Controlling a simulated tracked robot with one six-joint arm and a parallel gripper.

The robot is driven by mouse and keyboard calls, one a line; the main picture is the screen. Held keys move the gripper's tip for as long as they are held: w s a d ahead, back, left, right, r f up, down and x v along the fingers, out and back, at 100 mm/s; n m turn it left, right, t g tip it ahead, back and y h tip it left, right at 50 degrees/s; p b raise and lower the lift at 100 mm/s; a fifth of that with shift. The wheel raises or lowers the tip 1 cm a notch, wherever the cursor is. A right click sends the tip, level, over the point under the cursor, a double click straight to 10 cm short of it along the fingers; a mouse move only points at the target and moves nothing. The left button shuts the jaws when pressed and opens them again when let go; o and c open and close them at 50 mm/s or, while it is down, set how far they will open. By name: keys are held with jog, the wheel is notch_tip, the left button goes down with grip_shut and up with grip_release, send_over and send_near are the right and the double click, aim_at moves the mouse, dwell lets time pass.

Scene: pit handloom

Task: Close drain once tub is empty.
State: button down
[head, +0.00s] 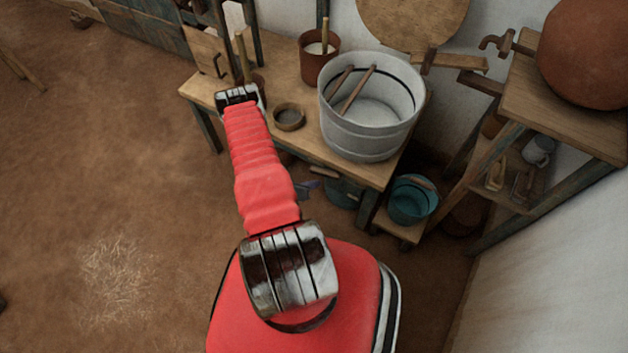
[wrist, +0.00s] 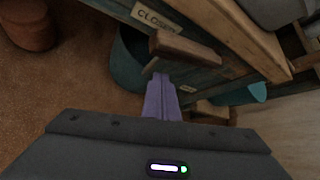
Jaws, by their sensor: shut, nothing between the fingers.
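The pale tub (head: 372,135) stands on the wooden table in the head view, with two wooden sticks inside. Its inside looks pale, and I cannot make out a clear water surface. A wooden drain handle (wrist: 185,48) shows below the table edge in the wrist view, and also in the head view (head: 323,172). A label (wrist: 155,18) reading "CLOSE", its end cut off by the handle or edge, sits above it. My gripper (wrist: 160,80) is shut and empty, its purple fingers just below the handle's left end. I cannot tell whether they touch it.
The table (head: 285,75) also bears a brown pot (head: 312,68) and a small dark bowl (head: 289,117). A teal bucket (head: 412,200) stands on a low stand at right. A shelf stand (head: 560,120) is close at right. Open floor (head: 110,180) lies left.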

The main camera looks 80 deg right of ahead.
jog(key=s+a+v, duration=0.1)
jog(key=s+v, duration=0.1)
jog(key=v, duration=0.7)
jog(key=shift+w+a, duration=0.15)
jog(key=shift+a, duration=0.2)
dwell(0.5)
